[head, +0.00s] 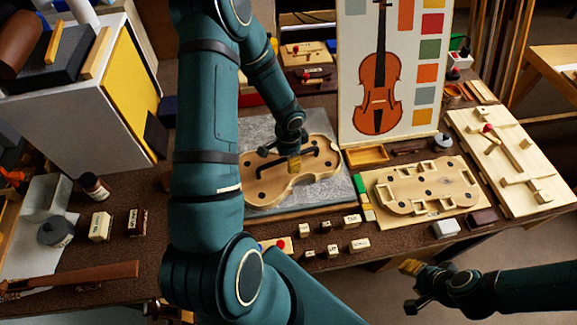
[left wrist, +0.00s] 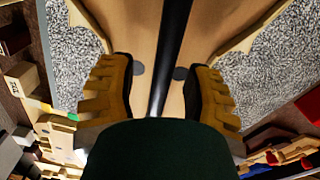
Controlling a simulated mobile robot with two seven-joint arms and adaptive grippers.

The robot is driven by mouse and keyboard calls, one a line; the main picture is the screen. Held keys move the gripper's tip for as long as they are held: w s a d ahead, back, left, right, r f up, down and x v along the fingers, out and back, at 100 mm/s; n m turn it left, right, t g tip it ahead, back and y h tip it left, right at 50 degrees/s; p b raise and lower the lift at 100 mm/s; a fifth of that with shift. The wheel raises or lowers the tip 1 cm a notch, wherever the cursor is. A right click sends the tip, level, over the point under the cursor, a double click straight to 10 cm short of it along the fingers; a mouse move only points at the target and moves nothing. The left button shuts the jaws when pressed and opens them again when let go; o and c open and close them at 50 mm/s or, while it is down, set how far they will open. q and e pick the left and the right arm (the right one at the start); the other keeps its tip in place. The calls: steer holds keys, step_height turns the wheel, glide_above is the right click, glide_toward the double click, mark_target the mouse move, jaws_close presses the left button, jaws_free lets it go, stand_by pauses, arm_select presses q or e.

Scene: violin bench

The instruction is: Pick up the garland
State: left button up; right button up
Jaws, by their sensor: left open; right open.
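A violin-shaped pale wooden piece, which I take as the garland (head: 262,188), lies on a grey speckled slab in the middle of the bench. It has dark round spots and a black bar (head: 323,157) across it. My left gripper (head: 294,163) is over this piece at the bar. In the left wrist view, its open yellow fingers (left wrist: 157,90) stand on either side of the black bar (left wrist: 171,45), with visible gaps to both. The pale wood (left wrist: 140,25) shows beneath. My right gripper (head: 411,285) is open and empty in front of the bench at the lower right.
A board (head: 449,166) with blocks around a violin outline lies right of the grey slab (head: 258,131). Small labelled blocks (head: 351,220) stand in front of the slab. A violin poster (head: 350,60) stands behind. A longer pale board (head: 540,195) lies at far right.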

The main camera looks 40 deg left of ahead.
arm_select(q)
jaws_close()
stand_by(0.3)
